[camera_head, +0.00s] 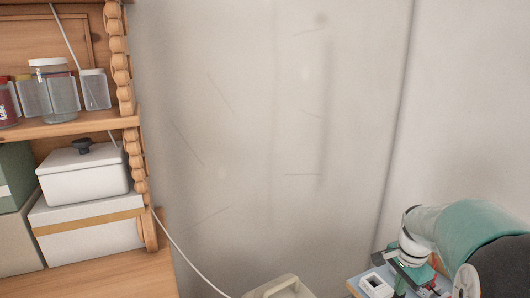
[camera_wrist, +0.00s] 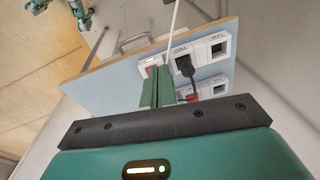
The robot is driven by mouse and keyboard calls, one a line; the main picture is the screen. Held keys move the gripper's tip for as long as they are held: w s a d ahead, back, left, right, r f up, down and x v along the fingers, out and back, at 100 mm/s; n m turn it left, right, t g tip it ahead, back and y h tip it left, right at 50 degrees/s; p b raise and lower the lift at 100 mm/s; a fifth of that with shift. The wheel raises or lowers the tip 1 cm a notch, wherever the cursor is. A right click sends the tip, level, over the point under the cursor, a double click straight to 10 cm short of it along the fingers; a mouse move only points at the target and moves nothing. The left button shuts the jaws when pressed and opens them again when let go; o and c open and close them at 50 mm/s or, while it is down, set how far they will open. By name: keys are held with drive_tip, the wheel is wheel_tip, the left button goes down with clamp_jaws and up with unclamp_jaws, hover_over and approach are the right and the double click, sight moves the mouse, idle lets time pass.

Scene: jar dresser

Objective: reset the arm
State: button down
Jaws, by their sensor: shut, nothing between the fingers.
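My gripper (camera_wrist: 158,80) shows in the wrist view as two teal fingers pressed together, with nothing between them. Beyond the fingertips is a light blue board (camera_wrist: 108,78) with white socket blocks (camera_wrist: 217,46). A black plug (camera_wrist: 184,66) with a cord sits in one of the blocks. In the head view my teal arm comes in at the lower right, folded low near the board. The fingers are hard to make out there.
At the left of the head view a wooden dresser (camera_head: 70,128) holds glass jars (camera_head: 62,97), a white lidded container (camera_head: 84,172) and a white box (camera_head: 88,226). A beige item with a handle (camera_head: 283,287) is at the bottom. Bare wall (camera_head: 260,130) fills the middle.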

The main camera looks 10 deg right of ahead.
drive_tip(key=s+a+r+n+t, duration=0.1)
drive_tip(key=s+a+r+n, duration=0.25)
drive_tip(key=a, duration=0.45)
drive_tip(key=s+a+r+n+t, duration=0.1)
drive_tip(key=s+a+r+n, duration=0.1)
drive_tip(key=a+r+n, duration=0.45)
drive_tip(key=s+a+n+t, duration=0.2)
drive_tip(key=s+a+n, duration=0.4)
drive_tip(key=a, duration=0.5)
drive_tip(key=s, duration=0.2)
drive_tip(key=shift+s+t+y, duration=0.3)
drive_tip(key=shift+s+y, duration=0.1)
